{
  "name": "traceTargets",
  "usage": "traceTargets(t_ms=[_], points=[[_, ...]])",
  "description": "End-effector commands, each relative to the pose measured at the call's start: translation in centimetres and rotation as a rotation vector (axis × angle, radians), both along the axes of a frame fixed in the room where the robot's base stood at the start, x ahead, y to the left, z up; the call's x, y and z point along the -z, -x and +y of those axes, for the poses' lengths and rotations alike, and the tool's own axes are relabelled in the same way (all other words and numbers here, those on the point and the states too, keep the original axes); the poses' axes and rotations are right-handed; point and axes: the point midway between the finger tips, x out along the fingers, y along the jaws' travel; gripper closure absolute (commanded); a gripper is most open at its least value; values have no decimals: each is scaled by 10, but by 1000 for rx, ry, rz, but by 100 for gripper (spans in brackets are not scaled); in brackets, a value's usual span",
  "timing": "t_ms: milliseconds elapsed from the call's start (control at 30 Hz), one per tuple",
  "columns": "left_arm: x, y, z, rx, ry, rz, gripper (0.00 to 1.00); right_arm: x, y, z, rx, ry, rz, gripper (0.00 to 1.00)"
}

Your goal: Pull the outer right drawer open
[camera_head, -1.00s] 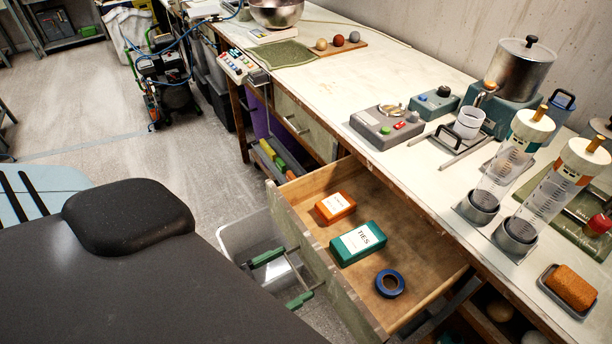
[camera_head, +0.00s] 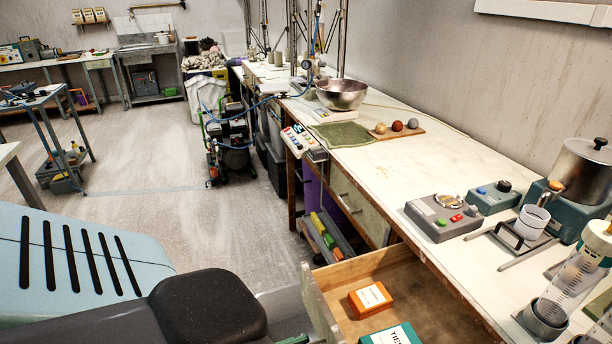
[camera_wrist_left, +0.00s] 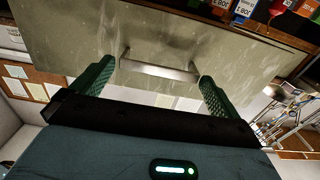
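A drawer (camera_head: 318,308) stands pulled out from under the bench at the lower right of the head view; its near part is cut off by the frame. It holds an orange box (camera_head: 370,300) and a green box (camera_head: 397,336). In the left wrist view, a pale drawer front (camera_wrist_left: 200,35) has a metal bar handle (camera_wrist_left: 160,69). My left gripper (camera_wrist_left: 157,72) is open, its green fingers spread to either side of the handle with visible gaps. In the head view only a sliver of green finger shows at the bottom edge. My right gripper is not in view.
A shut drawer (camera_head: 360,205) with a bar handle sits farther along the bench. The benchtop (camera_head: 375,175) carries a control box (camera_head: 443,216), a cylinder (camera_head: 565,290) and a metal pot (camera_head: 582,172).

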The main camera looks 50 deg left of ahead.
Motion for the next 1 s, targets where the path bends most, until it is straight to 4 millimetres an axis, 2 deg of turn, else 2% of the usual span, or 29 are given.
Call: traceTargets(t_ms=[167,500,667,1000], points=[[0,5,2,0,0,0,0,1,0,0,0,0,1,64],[1,51,18,1,0,5,0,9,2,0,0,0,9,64],[1,67,24,0,0,3,0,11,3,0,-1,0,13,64],[0,74,27,0,0,0,0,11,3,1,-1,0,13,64]])
